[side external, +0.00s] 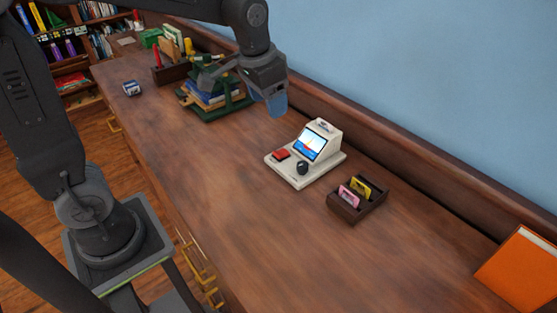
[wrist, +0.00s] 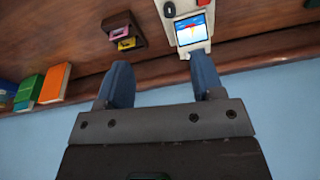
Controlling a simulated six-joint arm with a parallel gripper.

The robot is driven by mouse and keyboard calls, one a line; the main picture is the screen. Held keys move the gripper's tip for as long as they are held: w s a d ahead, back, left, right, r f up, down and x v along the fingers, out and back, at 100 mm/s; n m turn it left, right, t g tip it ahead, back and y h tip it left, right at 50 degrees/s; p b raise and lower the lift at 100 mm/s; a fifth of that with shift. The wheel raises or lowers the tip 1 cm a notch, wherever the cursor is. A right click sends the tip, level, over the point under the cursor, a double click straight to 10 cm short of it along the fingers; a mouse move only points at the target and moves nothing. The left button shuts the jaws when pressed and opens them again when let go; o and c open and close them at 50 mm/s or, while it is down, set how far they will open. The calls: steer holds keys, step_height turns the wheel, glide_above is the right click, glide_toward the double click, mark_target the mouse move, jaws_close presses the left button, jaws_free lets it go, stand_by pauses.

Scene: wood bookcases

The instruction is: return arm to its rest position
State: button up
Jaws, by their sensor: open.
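My gripper (side external: 242,88) hangs from my arm above the back of the wooden desk, left of a small white arcade-style console in the side view. In the wrist view, the two blue fingers of my gripper (wrist: 159,84) stand wide apart with nothing between them. The gripper is open and empty. The white console (side external: 325,145) has a lit screen, a red part and a dark knob on its base. It also shows in the wrist view (wrist: 191,45), beyond the right finger.
A dark wooden holder (side external: 345,208) with pink and yellow cards sits right of the console. An orange book (side external: 521,268) leans at the far right. A green rack (side external: 212,112) with books stands behind the gripper. A small blue-white object (side external: 132,88) lies at left. The desk's front middle (side external: 225,195) is clear.

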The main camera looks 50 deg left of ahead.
steer(key=s+r+n+t, duration=0.1)
steer(key=s+t, duration=0.2)
steer(key=s, duration=1.3)
steer(key=shift+d, duration=0.35)
